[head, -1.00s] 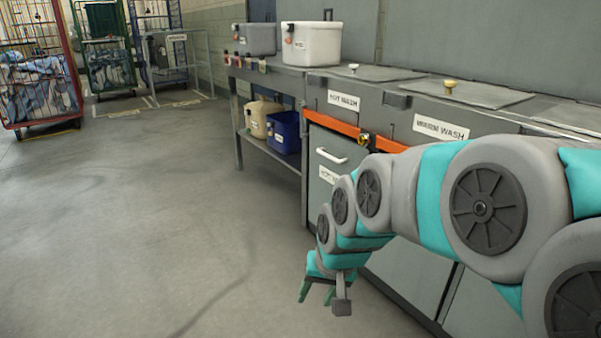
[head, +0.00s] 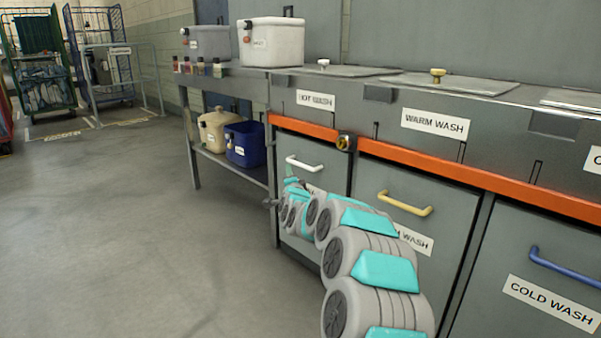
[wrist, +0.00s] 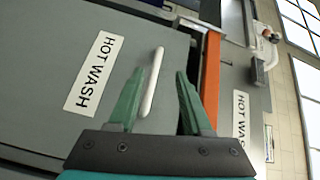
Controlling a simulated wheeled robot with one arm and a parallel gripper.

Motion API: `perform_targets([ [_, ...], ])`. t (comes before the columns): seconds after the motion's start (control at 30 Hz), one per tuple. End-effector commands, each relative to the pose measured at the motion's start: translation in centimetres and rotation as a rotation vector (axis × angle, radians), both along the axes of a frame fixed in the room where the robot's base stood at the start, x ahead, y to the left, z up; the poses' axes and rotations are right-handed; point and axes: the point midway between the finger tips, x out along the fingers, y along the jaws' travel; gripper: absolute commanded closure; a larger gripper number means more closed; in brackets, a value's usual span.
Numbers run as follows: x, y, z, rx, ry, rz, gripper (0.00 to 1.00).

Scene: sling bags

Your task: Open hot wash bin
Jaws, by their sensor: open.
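The hot wash bin (head: 333,164) is a grey front panel at the left end of the bin row and looks closed. Its white bar handle (head: 304,164) is near the top of the panel. The wrist view shows this handle (wrist: 153,80) beside a HOT WASH label (wrist: 95,73). My gripper (wrist: 160,78) is open and faces the panel. The handle appears between the two green fingers, closer to the left one. I cannot tell whether they touch it. In the head view my arm covers the lower part of the panel.
An orange rail (head: 405,154) with a dark knob (head: 345,142) runs above the bins. The warm wash bin (head: 385,190), with a yellow handle, and the cold wash bin (head: 540,225), with a blue handle, are to the right. Open floor (head: 130,230) lies left.

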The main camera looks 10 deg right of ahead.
Motion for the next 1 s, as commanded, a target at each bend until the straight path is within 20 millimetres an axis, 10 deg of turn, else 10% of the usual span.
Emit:
perform_targets([
  [0.3, 2.2, -3.5, -1.5, 0.066, -0.162, -0.110, 0.50],
  [1.0, 7.2, -4.4, -0.7, 0.066, -0.170, -0.113, 0.50],
])
